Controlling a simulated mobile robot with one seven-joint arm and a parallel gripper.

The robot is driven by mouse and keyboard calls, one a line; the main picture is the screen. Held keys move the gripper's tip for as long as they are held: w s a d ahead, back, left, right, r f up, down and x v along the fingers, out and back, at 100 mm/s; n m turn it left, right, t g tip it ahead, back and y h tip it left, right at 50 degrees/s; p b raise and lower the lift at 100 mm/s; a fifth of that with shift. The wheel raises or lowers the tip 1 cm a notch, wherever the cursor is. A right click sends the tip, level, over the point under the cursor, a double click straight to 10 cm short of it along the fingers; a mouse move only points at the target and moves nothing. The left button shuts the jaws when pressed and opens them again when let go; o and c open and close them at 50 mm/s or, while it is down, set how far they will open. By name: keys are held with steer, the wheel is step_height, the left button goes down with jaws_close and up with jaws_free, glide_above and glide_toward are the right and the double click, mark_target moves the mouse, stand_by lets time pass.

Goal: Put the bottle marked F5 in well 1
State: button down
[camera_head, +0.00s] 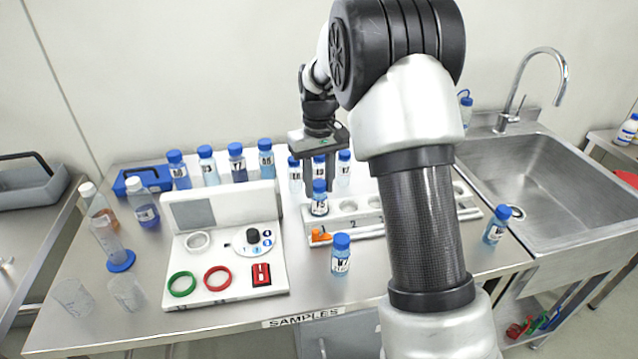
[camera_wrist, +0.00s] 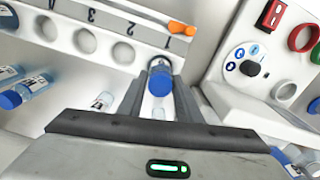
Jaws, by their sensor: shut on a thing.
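The bottle marked F5 (camera_head: 319,205), with a blue cap, stands upright at the left end of the white well rack (camera_head: 375,228), over the place marked 1. Its blue cap also shows between my fingers in the wrist view (camera_wrist: 160,84). My gripper (camera_head: 320,183) points down and is shut on this bottle. The bottle covers well 1, and I cannot tell whether its base is inside the well or just above it. The wells by 2 (camera_wrist: 123,52) and 3 (camera_wrist: 85,40) are empty. An orange pointer (camera_head: 320,235) sits at the rack's front left.
A blue-capped bottle (camera_head: 341,257) stands in front of the rack and another (camera_head: 496,224) at its right, near the sink (camera_head: 560,190). Several more stand behind. A white control panel (camera_head: 225,262) is close on the left. My arm hides part of the rack.

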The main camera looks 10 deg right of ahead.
steer(key=c, duration=1.3)
jaws_free()
steer(key=shift+f, duration=0.1)
